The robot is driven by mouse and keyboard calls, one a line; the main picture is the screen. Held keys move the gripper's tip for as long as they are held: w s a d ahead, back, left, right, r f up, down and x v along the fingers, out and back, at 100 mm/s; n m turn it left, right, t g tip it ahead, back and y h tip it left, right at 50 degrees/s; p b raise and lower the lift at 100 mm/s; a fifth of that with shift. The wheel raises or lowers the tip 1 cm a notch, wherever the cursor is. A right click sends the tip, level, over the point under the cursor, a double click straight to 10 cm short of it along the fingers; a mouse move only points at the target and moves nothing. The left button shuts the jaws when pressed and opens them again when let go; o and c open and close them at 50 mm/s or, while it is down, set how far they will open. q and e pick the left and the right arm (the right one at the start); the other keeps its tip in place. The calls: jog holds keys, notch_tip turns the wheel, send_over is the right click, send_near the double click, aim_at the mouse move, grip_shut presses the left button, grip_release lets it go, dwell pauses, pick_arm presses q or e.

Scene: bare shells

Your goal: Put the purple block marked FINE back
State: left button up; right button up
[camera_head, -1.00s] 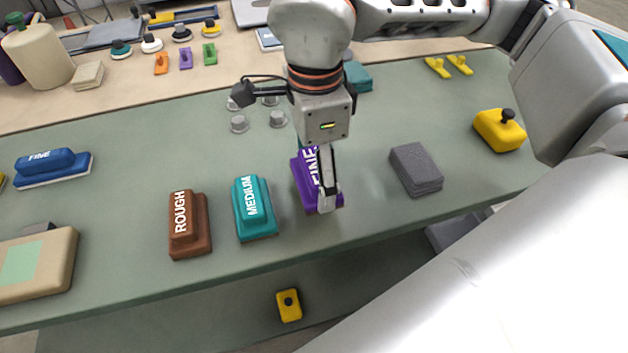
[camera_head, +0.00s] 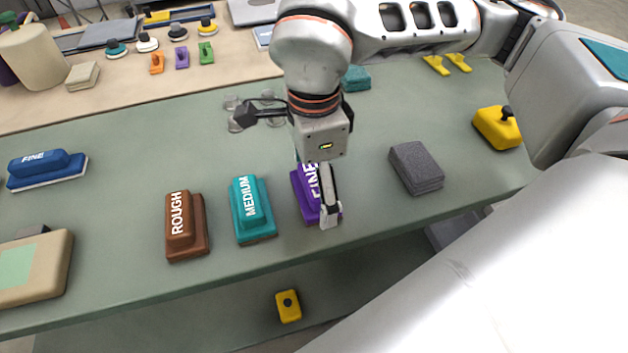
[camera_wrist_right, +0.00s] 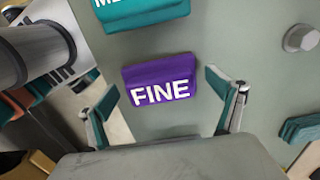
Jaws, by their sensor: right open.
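The purple block marked FINE (camera_head: 304,196) stands on the green table, to the right of the teal MEDIUM block (camera_head: 252,210) and the brown ROUGH block (camera_head: 184,228), in a row with them. In the right wrist view the purple block (camera_wrist_right: 160,80) lies between and beyond the two spread fingers. My right gripper (camera_head: 328,212) is over the block in the head view, pointing down and hiding part of it. It also shows in the right wrist view (camera_wrist_right: 168,102), open, with a gap to the block on both sides. My left gripper is not in view.
A grey sponge stack (camera_head: 416,167) stands to the right of the purple block, and a yellow block with a black knob (camera_head: 497,128) farther right. Several grey round knobs (camera_head: 236,124) stand behind my gripper. A blue FINE block (camera_head: 46,170) is at the left.

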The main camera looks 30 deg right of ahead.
aim_at(315, 180)
jog(key=shift+r, duration=0.15)
notch_tip(315, 180, up, 12)
jog(key=p, duration=0.2)
jog(key=shift+s, duration=0.1)
dwell(0.6)
